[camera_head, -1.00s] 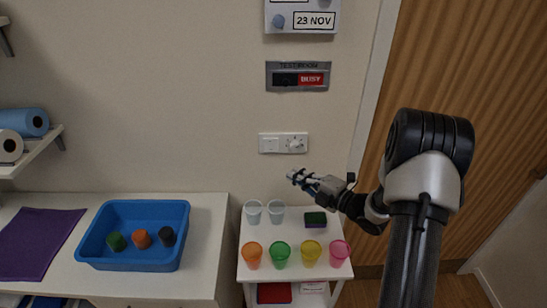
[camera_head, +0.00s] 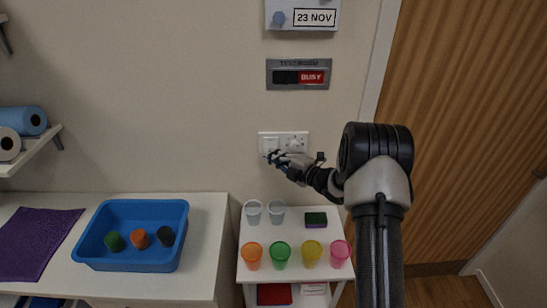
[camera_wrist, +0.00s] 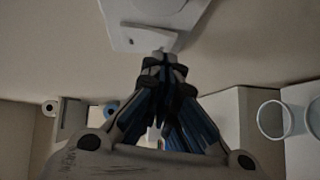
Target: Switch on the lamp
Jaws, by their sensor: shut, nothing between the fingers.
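A white wall plate (camera_head: 284,136) carries a flat rocker switch on its left and a round dial (camera_head: 295,143) on its right. No lamp is plainly visible. My gripper (camera_head: 268,157) is shut and empty, with its fingertips at the lower left part of the plate, just below the switch. In the wrist view the shut fingertips (camera_wrist: 162,60) lie at the lower edge of the plate (camera_wrist: 122,35), which fills the top of the picture. I cannot tell whether the tips touch it. The fingers partly cover the plate's lower edge in the head view.
Below stands a white trolley (camera_head: 262,230) with several coloured cups, clear cups and a sponge (camera_head: 316,219). A blue tray (camera_head: 100,262) sits on the left counter. A sign reading BUSY (camera_head: 298,74) hangs above the plate. A wooden door (camera_head: 470,130) is at right.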

